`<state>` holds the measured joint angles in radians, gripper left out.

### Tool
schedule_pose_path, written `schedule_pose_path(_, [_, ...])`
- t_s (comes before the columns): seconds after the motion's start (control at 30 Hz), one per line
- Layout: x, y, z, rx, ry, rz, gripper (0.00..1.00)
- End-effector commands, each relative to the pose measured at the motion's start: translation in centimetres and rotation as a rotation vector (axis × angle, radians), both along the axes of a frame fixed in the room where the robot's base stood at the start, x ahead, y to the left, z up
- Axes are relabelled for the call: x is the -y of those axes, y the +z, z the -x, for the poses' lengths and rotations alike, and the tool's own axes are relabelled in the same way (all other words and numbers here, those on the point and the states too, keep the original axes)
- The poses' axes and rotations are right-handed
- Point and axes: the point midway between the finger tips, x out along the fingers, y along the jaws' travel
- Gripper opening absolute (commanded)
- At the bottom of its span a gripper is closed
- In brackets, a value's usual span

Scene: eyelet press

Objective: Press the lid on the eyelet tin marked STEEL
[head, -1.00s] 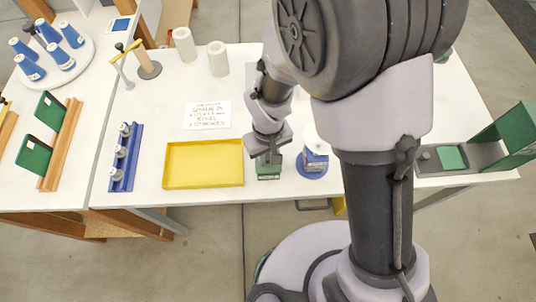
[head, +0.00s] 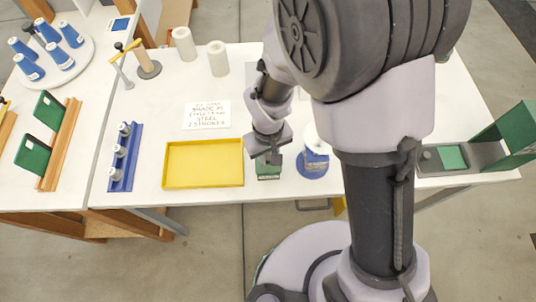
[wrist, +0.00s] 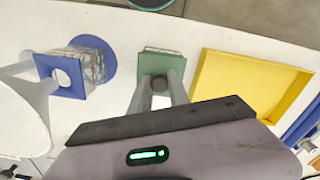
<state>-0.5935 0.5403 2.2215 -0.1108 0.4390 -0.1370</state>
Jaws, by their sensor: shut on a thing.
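A small green tin (head: 268,171) stands on the white table near its front edge, right of the yellow tray. It also shows in the wrist view (wrist: 163,63) beyond my fingers. My gripper (head: 270,157) is directly over it, pointing down. I cannot tell whether the lid is seated, and no marking on the tin is readable.
The yellow tray (head: 204,186) lies close on the left. A blue-based spool-like stand (head: 313,168) is close on the right. A card (head: 208,115) with writing, including STEEL, lies behind. A blue rack (head: 125,158) is further left; a green-and-grey press (head: 500,140) is far right.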

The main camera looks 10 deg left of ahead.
Motion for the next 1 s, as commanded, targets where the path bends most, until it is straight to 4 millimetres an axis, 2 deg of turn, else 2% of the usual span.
schedule_pose_path(0.4, [-0.01, -0.05, -0.01, 0.000, 0.000, 0.000, 0.00])
schedule_pose_path(0.43, [-0.01, -0.05, -0.01, 0.000, 0.000, 0.000, 0.26])
schedule_pose_path(0.53, [-0.01, -0.05, -0.01, 0.000, 0.000, 0.000, 0.45])
schedule_pose_path(0.77, [-0.01, -0.05, -0.01, 0.000, 0.000, 0.000, 0.47])
schedule_pose_path(0.9, [-0.01, -0.05, -0.01, 0.000, 0.000, 0.000, 0.69])
schedule_pose_path(1.0, [-0.01, -0.05, -0.01, 0.000, 0.000, 0.000, 0.69])
